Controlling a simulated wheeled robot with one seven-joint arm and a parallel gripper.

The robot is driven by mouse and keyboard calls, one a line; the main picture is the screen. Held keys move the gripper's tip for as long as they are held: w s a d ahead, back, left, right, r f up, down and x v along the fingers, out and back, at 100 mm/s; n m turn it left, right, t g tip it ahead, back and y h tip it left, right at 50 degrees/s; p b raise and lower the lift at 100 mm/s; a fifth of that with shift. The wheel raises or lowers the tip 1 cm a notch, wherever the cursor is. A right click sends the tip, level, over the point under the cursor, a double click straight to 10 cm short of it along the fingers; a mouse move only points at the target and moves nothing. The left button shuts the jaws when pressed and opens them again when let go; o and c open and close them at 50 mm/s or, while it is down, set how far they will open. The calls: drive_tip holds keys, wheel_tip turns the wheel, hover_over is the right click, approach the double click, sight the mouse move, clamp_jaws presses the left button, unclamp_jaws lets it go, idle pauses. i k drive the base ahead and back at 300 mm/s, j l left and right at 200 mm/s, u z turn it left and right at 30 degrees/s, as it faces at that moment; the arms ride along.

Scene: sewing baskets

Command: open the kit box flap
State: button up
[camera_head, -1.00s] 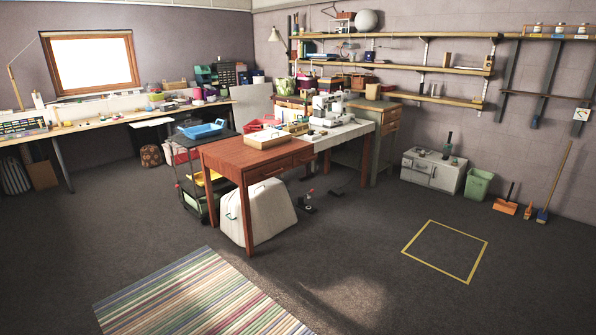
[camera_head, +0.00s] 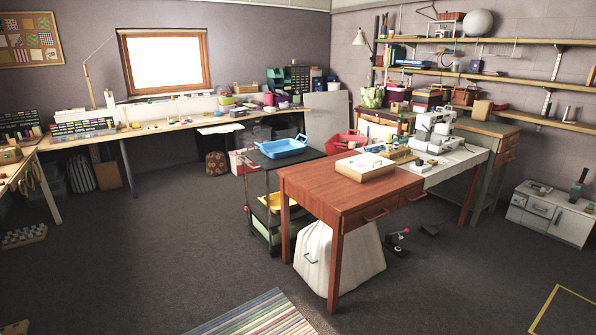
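A shallow light-wood box (camera_head: 366,174) with a pale top sits on the red-brown table (camera_head: 318,183). It may be the kit box, but I cannot tell for sure at this distance. Its top has small dark marks, and I cannot make out a flap or whether one is open. My gripper is not in view.
A black cart (camera_head: 262,160) with a blue tray (camera_head: 283,148) is at the table's left. A white covered bundle (camera_head: 350,252) sits underneath. The dark floor (camera_head: 150,250) at left is mostly clear.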

sight(368, 162)
drive_tip(key=i, duration=1.05)
drive_tip(key=i+j+z, duration=0.15)
drive_tip(key=i, duration=0.9)
drive_tip(key=i+j+z, duration=0.15)
drive_tip(key=i+z, duration=0.25)
drive_tip(key=i, duration=0.15)
drive_tip(key=i+j+z, duration=0.8)
drive_tip(key=i, duration=0.2)
